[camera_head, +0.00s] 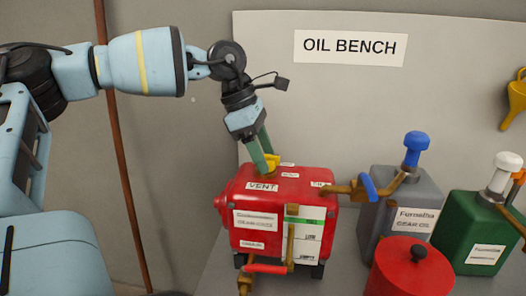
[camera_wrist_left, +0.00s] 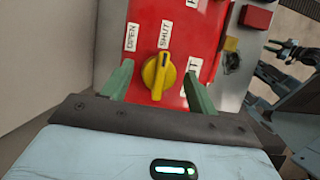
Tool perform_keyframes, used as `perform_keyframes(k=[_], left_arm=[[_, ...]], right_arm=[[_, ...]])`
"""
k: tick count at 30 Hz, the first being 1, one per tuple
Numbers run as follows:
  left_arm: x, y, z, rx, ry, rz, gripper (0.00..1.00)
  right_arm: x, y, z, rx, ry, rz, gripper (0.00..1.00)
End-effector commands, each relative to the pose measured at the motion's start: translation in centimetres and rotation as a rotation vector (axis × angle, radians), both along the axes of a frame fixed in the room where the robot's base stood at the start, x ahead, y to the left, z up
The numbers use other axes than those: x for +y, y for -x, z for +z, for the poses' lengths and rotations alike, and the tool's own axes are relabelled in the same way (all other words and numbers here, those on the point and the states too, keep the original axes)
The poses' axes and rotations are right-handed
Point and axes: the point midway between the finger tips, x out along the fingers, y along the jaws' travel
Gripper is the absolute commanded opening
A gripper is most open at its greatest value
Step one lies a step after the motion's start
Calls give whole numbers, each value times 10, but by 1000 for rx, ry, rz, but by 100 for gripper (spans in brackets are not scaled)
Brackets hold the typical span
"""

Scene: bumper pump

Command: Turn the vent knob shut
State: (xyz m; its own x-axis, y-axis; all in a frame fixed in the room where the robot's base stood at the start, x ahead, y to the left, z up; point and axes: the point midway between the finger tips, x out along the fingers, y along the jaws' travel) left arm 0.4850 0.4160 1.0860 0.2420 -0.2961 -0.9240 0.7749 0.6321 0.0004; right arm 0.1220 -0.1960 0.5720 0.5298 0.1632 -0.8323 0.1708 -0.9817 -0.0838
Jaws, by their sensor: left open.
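The yellow vent knob (camera_head: 272,160) is on top of the red tank (camera_head: 235,190), beside the VENT label. In the left wrist view the knob (camera_wrist_left: 157,82) has a dark mark at its upper end, which points toward the SHUT label (camera_wrist_left: 165,34). The OPEN label (camera_wrist_left: 132,37) is to the left. My left gripper (camera_wrist_left: 159,85) is open, with one green finger on each side of the knob and a visible gap to each. In the head view the left gripper (camera_head: 266,163) reaches down onto the tank top.
A grey gear oil can (camera_head: 430,190) with a blue pump and a green can (camera_head: 465,232) with a white pump stand to the right. A red round canister (camera_head: 405,275) is in front. A brass spout with a blue lever (camera_head: 368,187) extends from the tank's right.

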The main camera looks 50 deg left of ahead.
Motion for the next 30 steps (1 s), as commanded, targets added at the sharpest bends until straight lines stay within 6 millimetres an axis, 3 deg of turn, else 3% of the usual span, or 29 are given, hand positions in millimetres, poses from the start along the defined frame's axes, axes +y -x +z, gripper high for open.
perform_keyframes(k=[5,18,30], left_arm=[[2,1,6,-3,0,1,59],[20,16,63,-3,-1,1,59],[23,19,72,-1,1,0,59]], right_arm=[[0,0,0,-1,0,0,36],[0,-7,2,-13,0,0,36],[0,-5,2,-10,0,0,36]])
